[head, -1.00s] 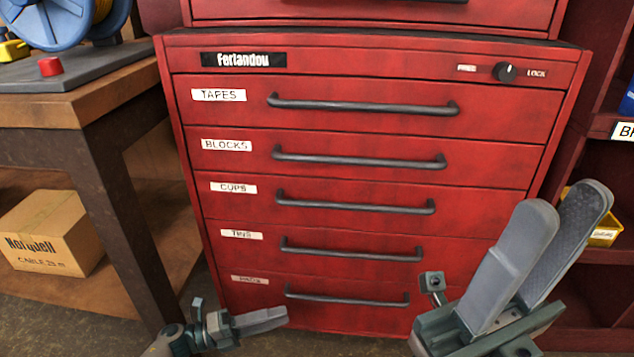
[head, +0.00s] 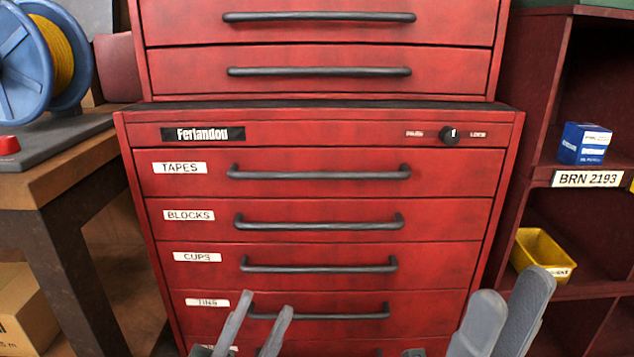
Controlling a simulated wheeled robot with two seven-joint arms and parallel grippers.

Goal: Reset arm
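My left gripper (head: 256,318) is at the bottom of the head view, left of centre, in front of the TINS drawer (head: 408,304). Its two fingers point up with a gap between them and nothing in it. My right gripper (head: 510,302) is at the bottom right, in front of the cabinet's right edge. Its two grey fingers stand up; they overlap near the base but their tips are apart, with nothing between them. The lower parts of both grippers are cut off by the frame.
A red drawer cabinet (head: 320,135) fills the middle, its visible drawers shut. A wooden bench (head: 75,165) with a blue reel (head: 20,60) stands at left. At right, a dark red shelf (head: 575,200) holds a blue box (head: 584,144) and a yellow bin (head: 541,254).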

